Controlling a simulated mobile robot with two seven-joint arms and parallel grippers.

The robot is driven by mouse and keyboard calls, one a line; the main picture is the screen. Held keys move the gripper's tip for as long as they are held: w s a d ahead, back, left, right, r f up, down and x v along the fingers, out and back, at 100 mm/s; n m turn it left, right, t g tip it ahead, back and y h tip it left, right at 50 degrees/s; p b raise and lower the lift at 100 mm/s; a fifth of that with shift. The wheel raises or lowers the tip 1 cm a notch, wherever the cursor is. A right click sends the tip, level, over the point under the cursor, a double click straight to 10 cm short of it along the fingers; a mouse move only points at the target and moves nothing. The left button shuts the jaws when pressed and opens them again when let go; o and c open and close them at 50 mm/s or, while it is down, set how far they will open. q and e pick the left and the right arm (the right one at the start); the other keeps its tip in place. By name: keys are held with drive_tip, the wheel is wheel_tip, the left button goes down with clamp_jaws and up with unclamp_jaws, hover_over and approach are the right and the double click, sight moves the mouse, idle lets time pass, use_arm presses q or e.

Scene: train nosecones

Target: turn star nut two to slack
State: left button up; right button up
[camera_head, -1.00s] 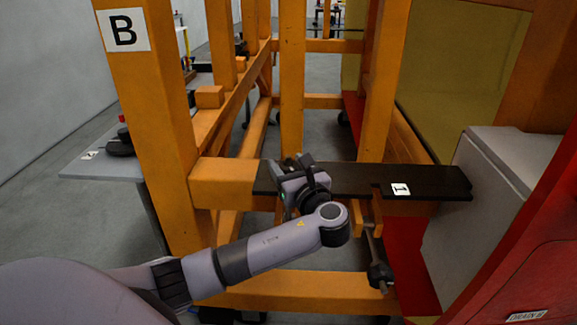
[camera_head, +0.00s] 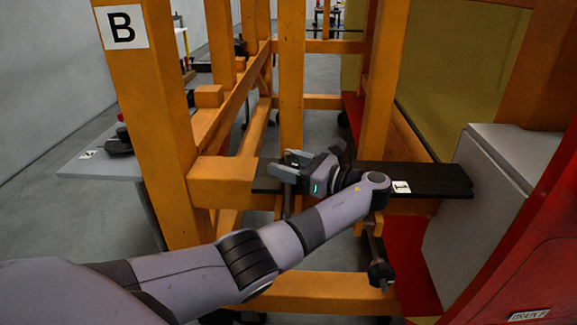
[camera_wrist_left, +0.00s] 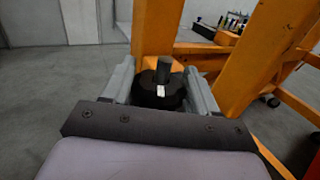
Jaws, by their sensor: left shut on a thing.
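My left gripper (camera_head: 287,164) points left over the black plate (camera_head: 440,180) on the orange frame. In the left wrist view its fingers (camera_wrist_left: 160,88) stand on both sides of a black star nut (camera_wrist_left: 172,101) with an upright dark stud and a small white label too small to read. The gripper is shut on this nut. In the head view I cannot make out the held nut. Another dark star nut (camera_head: 380,273) sits on a rod below the plate, clear of the gripper. My right gripper is not in view.
An orange post marked B (camera_head: 160,130) stands at the left, close to my arm. A grey box (camera_head: 490,190) and a red body (camera_head: 530,260) close off the right. A grey table (camera_head: 100,170) with a black item stands behind the post.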

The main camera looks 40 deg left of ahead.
use_arm(q)
drive_tip(key=shift+a+r+n+g+h+b, duration=0.15)
drive_tip(key=shift+a+n+g+b, duration=0.2)
drive_tip(key=shift+n+g, duration=0.25)
drive_tip(key=shift+a+r+n+g+h+b, duration=0.2)
drive_tip(key=shift+n+g+b, duration=0.15)
drive_tip(key=shift+g, duration=0.45)
drive_tip(key=shift+f+n+g+b, duration=0.1)
drive_tip(key=shift+n+g+b, duration=0.2)
drive_tip(key=shift+n+g, duration=0.1)
drive_tip(key=shift+d+f+m, duration=0.25)
drive_tip(key=shift+d+f, duration=0.05)
drive_tip(key=shift+d, duration=0.3)
drive_tip(key=o, duration=1)
drive_tip(key=shift+w+d, duration=0.1)
drive_tip(key=shift+r, duration=0.1)
